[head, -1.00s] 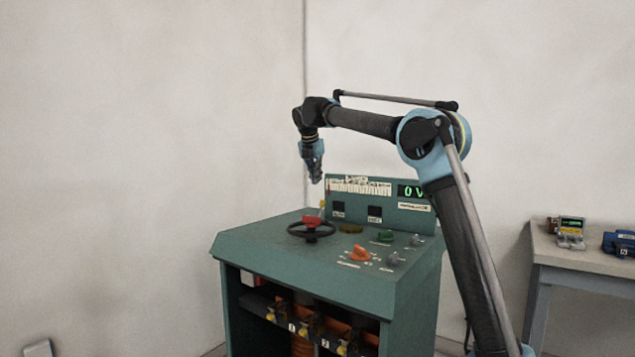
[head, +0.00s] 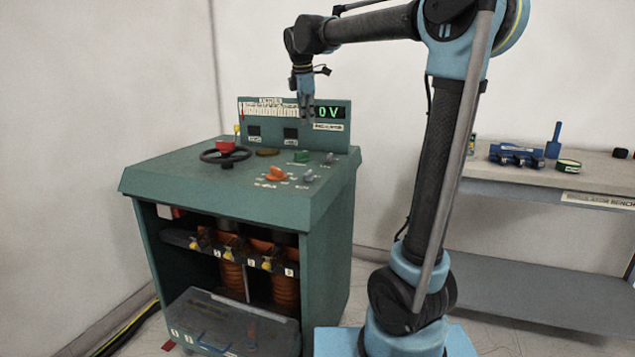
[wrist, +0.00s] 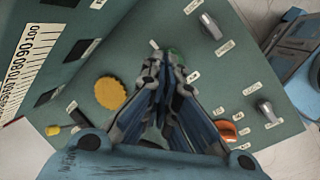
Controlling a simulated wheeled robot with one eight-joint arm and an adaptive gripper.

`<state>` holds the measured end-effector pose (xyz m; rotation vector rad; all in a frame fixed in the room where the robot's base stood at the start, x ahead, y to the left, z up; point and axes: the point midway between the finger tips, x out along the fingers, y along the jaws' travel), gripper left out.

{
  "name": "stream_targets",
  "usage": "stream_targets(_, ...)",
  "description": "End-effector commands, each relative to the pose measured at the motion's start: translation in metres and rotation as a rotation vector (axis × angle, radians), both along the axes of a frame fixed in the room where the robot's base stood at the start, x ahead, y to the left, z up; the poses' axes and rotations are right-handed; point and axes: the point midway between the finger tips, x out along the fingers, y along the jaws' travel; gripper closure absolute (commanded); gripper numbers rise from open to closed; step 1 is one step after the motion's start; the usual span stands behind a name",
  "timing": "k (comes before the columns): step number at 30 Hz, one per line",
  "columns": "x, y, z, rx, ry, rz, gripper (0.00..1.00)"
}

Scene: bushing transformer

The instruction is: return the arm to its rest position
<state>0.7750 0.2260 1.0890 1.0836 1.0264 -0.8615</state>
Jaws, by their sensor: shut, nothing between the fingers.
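My arm (head: 443,165) stands upright at the right of the head view and bends over toward the left at the top. My gripper (head: 306,118) hangs downward above the back of the green console, in front of its upright panel. In the wrist view my gripper (wrist: 158,68) is shut and empty, with its fingertips together over the console top. The green knob (wrist: 178,57) is partly hidden behind the fingertips. The fingers look clear of the console, though the exact gap cannot be told.
The green console (head: 200,185) carries a black handwheel (head: 226,155), an orange knob (head: 277,174) and a display (head: 328,113) reading 0 V. Its open front shows several orange-brown coils (head: 286,292). A workbench (head: 530,180) with tools stands at the right. Air above the console's left side is free.

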Motion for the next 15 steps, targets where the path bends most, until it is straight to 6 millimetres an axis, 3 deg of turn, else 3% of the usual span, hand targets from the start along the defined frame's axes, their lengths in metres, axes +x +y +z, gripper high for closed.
stream_targets(1, -0.012, -0.017, -0.007, 0.019, 0.002, -0.061, 1.0)
stream_targets(6, -0.052, -0.066, -0.034, 0.087, 0.009, -0.282, 1.0)
stream_targets(15, -0.13, -0.135, -0.094, 0.203, 0.015, -0.671, 1.0)
